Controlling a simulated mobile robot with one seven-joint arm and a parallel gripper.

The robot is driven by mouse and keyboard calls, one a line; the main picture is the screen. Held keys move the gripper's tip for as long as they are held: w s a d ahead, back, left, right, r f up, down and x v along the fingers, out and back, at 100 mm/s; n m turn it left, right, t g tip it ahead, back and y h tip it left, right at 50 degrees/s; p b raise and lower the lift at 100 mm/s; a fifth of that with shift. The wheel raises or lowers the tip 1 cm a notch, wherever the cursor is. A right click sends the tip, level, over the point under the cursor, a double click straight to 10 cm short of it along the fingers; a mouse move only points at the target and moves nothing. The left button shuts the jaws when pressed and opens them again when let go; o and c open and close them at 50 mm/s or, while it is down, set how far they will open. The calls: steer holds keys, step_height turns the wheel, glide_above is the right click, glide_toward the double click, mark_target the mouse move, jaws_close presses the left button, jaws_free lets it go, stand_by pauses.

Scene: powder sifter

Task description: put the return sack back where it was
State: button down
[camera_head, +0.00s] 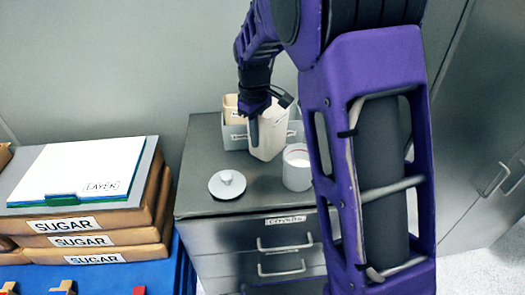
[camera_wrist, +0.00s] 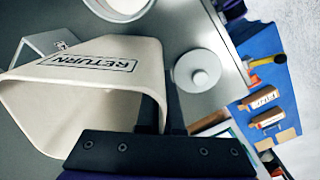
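The return sack (camera_head: 268,137) is a cream, open-topped, box-like sack. In the wrist view its RETURN label faces the camera (camera_wrist: 95,90). My gripper (camera_head: 255,132) points down at the sack's left side, and in the wrist view its dark fingers (camera_wrist: 162,122) are at the sack's rim. It looks shut on the rim, though the sack hides part of the fingers. The sack is upright in front of a grey bin (camera_head: 234,138) on the cabinet top. I cannot tell whether its base touches the top. Another cream sack (camera_head: 231,103) stands in the bin.
A round white lid (camera_head: 227,184) lies at the front left of the cabinet (camera_head: 195,200). Stacked sugar sacks (camera_head: 85,240) with a white-topped board (camera_head: 80,172) stand on a blue surface at left.

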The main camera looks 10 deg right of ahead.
mark_target(257, 155)
steer(key=shift+f, duration=3.3)
steer(key=shift+f, duration=0.1)
steer(key=shift+f+b, duration=0.15)
steer(key=shift+b, duration=0.2)
steer(key=c, duration=1.1)
jaws_free()
